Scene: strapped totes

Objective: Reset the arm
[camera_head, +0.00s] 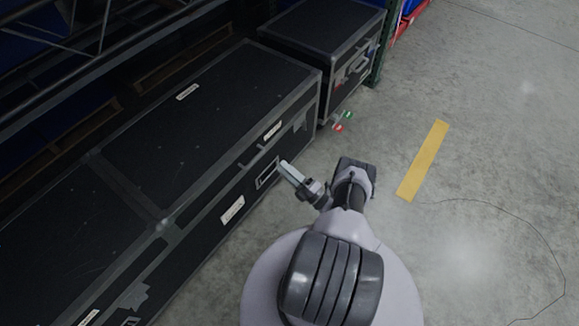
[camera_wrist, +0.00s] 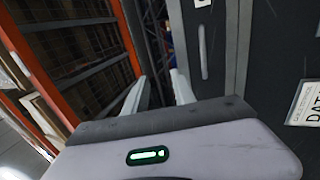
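My gripper (camera_head: 290,172) is beside the front face of a long black case in the head view, close to a latch plate. I cannot tell there whether it touches the case. In the wrist view my gripper (camera_wrist: 160,88) shows two pale fingers standing apart with nothing between them. My arm reaches out from the bottom of the head view and bends to the left towards the case.
The long black case (camera_head: 200,115) has metal edges and white labels. A second black case (camera_head: 325,30) stands behind it, beside a dark green post (camera_head: 386,45). Small red and green items (camera_head: 343,121) lie near the cases. Grey floor with a yellow strip (camera_head: 422,160) is open to the right.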

